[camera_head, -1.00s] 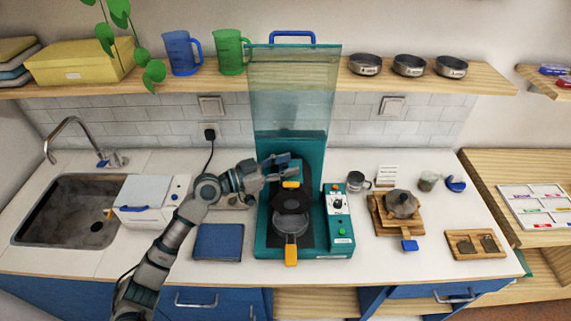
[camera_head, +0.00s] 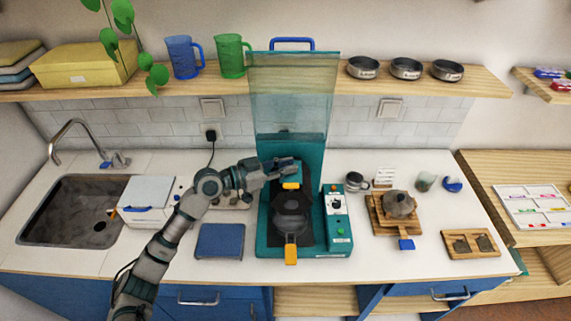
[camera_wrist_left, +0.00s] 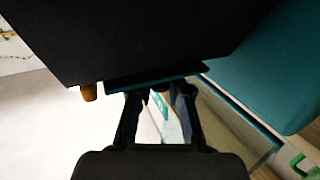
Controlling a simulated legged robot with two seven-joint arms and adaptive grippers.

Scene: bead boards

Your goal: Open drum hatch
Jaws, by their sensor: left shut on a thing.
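The teal machine (camera_head: 263,240) stands at the middle of the counter with a dark round drum (camera_head: 291,206) on it. A yellow tab (camera_head: 291,186) shows behind the drum, and an orange handle (camera_head: 291,254) sticks out in front. My left gripper (camera_head: 290,166) reaches in from the left, just behind the yellow tab. In the left wrist view, the left fingers (camera_wrist_left: 158,96) are shut at the edge of a dark teal plate (camera_wrist_left: 150,80), which seems to be the drum hatch. The wrist view hides most of that part. My right gripper is not in view.
A clear tinted shield (camera_head: 293,95) stands upright behind the drum. A control box (camera_head: 337,215) is on the machine's right. A blue pad (camera_head: 220,241) and a white box (camera_head: 148,192) lie to the left. A wooden stand with a pot (camera_head: 398,204) is right.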

